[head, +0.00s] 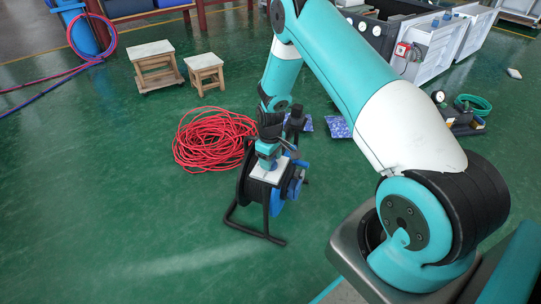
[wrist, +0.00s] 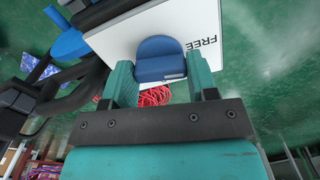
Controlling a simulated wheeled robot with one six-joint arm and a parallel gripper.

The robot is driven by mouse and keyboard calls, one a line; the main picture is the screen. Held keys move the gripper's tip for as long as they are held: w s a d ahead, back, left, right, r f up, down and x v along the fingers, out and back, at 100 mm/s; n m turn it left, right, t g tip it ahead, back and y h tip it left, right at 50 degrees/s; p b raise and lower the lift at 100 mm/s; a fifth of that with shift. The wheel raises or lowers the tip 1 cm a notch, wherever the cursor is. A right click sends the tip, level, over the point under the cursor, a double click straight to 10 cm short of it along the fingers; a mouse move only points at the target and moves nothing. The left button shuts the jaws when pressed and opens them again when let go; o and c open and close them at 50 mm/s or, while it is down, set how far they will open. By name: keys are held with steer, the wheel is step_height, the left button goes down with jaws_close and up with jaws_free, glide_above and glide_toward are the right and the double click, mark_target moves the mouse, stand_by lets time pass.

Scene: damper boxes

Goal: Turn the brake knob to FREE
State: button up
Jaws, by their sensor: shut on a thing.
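The brake knob (wrist: 160,62) is a blue rounded block on a white plate (wrist: 112,42). The word FREE is printed on the plate to the right of the knob and reads tilted and upside down. My gripper (wrist: 161,72) is shut on the knob, one teal finger on each side of it. In the head view my gripper (head: 266,160) is over the white plate (head: 271,172) on top of a cable reel (head: 257,192) with a black frame. The knob is hidden there by my gripper. Any mark on the knob's face cannot be made out.
A loose coil of red cable (head: 208,139) lies on the green floor left of the reel. Two wooden stools (head: 155,66) stand behind it. Blue patterned packets (head: 338,127) lie behind the reel to the right. The floor at the front left is clear.

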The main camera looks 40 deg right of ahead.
steer(key=shift+n+p, duration=0.35)
steer(key=shift+n, duration=0.65)
steer(key=o, duration=0.9)
steer(key=shift+o, duration=0.2)
step_height(320, 180, up, 17)
steer(key=p, duration=0.3)
steer(key=shift+r+p, duration=0.2)
steer(key=shift+p, duration=0.2)
